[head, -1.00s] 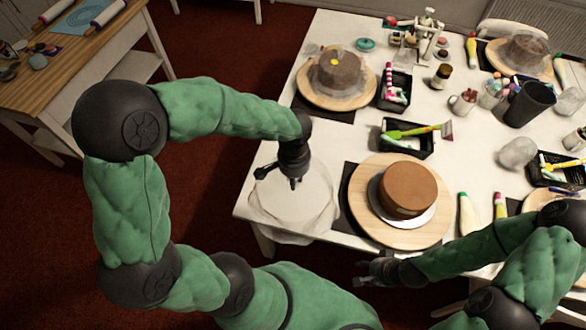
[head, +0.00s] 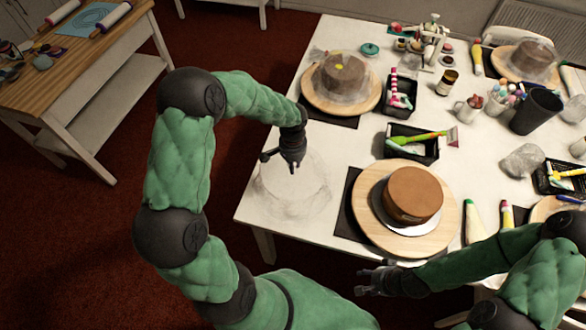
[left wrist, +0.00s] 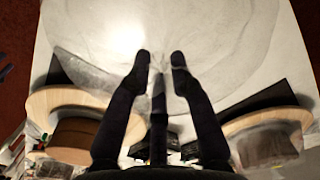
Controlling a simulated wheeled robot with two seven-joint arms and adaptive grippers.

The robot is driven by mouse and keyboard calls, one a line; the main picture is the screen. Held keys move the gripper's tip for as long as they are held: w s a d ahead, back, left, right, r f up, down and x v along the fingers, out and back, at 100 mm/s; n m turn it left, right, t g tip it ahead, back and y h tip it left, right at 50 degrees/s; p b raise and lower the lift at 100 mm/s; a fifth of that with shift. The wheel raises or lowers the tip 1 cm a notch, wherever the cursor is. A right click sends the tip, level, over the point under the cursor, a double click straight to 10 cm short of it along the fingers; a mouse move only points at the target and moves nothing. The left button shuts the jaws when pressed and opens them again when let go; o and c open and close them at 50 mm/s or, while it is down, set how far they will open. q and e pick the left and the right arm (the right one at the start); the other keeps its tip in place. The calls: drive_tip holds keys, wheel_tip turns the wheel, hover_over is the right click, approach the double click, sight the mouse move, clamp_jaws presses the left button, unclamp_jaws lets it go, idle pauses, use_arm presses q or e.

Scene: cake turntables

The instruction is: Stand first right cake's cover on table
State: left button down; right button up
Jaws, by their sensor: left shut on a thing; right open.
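The clear cake cover (head: 310,197) is over the bare front left corner of the table; I cannot tell whether its rim touches the tabletop. My left gripper (head: 290,168) is above it, shut on its top knob. In the left wrist view the clear cover (left wrist: 165,25) spreads beyond the fingertips (left wrist: 161,58). The uncovered brown cake (head: 412,194) sits on a white board on a round wooden turntable (head: 440,238), to the right of the cover. My right gripper (head: 372,281) is open and empty by the table's front edge.
Another covered cake (head: 340,75) stands on a turntable behind the cover, and a third (head: 530,62) is at the back right. Black trays of tools (head: 411,152) (head: 399,103) lie behind the uncovered cake. The table's left edge (head: 272,125) is close to the cover.

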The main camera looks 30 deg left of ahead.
use_arm(q)
drive_tip(key=shift+s+f, duration=0.1)
drive_tip(key=shift+f, duration=1.1)
drive_tip(key=shift+f+b, duration=0.15)
drive_tip(key=shift+b, duration=0.15)
drive_tip(key=c, duration=1.1)
unclamp_jaws()
drive_tip(key=shift+r, duration=0.2)
wheel_tip(320, 180, up, 12)
drive_tip(key=shift+p, duration=1.25)
